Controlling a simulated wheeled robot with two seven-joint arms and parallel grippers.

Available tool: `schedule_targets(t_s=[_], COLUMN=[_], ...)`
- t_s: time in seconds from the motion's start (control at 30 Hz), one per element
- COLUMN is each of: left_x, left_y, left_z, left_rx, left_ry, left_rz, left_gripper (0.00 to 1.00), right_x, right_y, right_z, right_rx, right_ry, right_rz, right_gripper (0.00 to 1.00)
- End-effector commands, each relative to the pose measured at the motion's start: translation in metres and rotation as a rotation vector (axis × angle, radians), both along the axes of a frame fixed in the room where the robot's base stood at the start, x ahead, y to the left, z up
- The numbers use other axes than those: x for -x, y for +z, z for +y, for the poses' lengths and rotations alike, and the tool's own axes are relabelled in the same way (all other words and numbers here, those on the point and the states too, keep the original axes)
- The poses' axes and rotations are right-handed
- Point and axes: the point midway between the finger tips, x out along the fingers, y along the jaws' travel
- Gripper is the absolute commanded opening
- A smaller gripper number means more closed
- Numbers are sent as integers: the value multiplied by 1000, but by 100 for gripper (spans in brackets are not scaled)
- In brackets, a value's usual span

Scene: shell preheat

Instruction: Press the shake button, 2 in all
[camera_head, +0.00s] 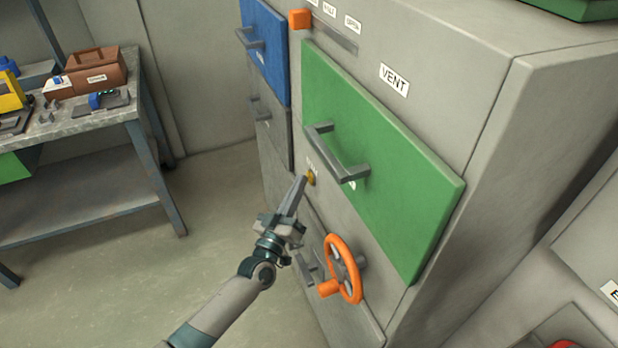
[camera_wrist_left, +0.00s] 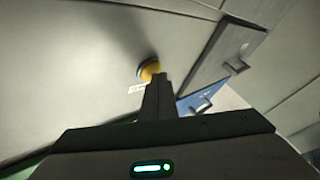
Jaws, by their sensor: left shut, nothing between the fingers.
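The shake button (camera_head: 311,178) is a small yellow round knob on the grey cabinet front, left of the green door's handle. A small label sits above it, too small to read surely. My left gripper (camera_head: 302,180) is shut and empty, its fingertips right at the button. In the left wrist view the button (camera_wrist_left: 149,69) shows just beyond the fingertips (camera_wrist_left: 157,78), which cover part of it. I cannot tell whether they touch or whether the button is pushed in. My right gripper is not in view.
The green door (camera_head: 400,165) with its grey handle (camera_head: 336,155) is close to the right of my gripper. An orange handwheel (camera_head: 343,268) is below. A blue door (camera_head: 266,45) is above left. A workbench (camera_head: 95,125) stands at the far left, with open floor between.

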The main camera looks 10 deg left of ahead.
Motion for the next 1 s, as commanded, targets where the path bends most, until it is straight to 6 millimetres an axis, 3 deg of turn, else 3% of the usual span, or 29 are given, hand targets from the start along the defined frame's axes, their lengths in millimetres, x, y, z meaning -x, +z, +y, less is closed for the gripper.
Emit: schedule_targets(t_s=[0.27, 0.67, 1.0], left_x=[6, 7, 19], left_y=[0, 0, 1], left_z=[9, 10, 29], left_rx=[0, -1, -2], left_ry=[2, 1, 2], left_rz=[-1, -1, -1], left_gripper=[0, 0, 0], right_x=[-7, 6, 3], right_y=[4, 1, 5], right_z=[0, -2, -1], right_rx=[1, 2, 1], right_ry=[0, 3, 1], right_rz=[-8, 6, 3], right_gripper=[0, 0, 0])
